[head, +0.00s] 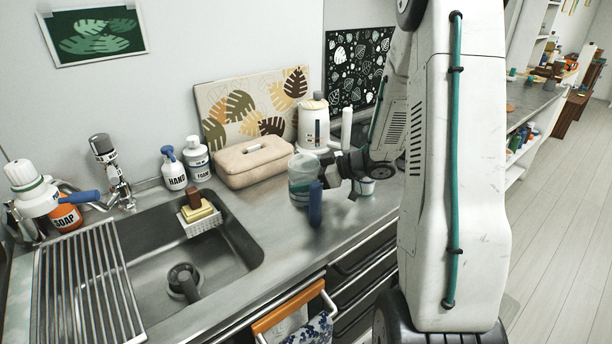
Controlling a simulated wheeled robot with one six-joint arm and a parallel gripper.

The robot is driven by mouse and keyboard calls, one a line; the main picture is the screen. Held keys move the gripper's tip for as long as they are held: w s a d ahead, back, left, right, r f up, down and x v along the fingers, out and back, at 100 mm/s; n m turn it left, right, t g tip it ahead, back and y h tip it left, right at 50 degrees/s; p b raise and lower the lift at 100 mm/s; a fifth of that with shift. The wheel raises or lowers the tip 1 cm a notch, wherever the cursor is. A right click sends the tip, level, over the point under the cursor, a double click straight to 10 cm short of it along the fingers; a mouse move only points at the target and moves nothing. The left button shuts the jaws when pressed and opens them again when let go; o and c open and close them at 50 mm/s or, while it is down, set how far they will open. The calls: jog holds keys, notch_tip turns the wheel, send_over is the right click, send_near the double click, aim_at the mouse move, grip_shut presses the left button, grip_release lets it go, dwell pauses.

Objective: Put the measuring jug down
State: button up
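The measuring jug (301,178) is a clear, greenish cup with a blue handle (316,204), in the middle of the head view over the steel counter. My gripper (331,170) comes in from the right and meets the jug at its handle side, where it appears shut on it. The fingertips are small and partly hidden by the jug and handle. The jug looks upright. I cannot tell whether its base touches the counter (285,230).
The sink (215,257) with a sponge rack (198,216) lies left. Bare counter lies in front of the jug.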

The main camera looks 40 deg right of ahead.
jog(key=shift+r, duration=0.2)
jog(key=v, duration=1.1)
jog(key=w+r+m+t+h, duration=0.2)
jog(key=w+r+h, duration=0.4)
jog(key=r+h, duration=0.15)
jog(key=s+a+r+m+g+h, duration=0.2)
jog(key=s+r+m+h, duration=0.2)
jog(key=r+h, duration=0.2)
jog(key=s+a+f+m+g+y, duration=0.2)
jog(key=s+a+g+y, duration=0.3)
jog(key=s+a, duration=1.6)
jog(key=s+g, duration=0.3)
jog(key=g, duration=0.1)
jog(key=shift+s, duration=0.35)
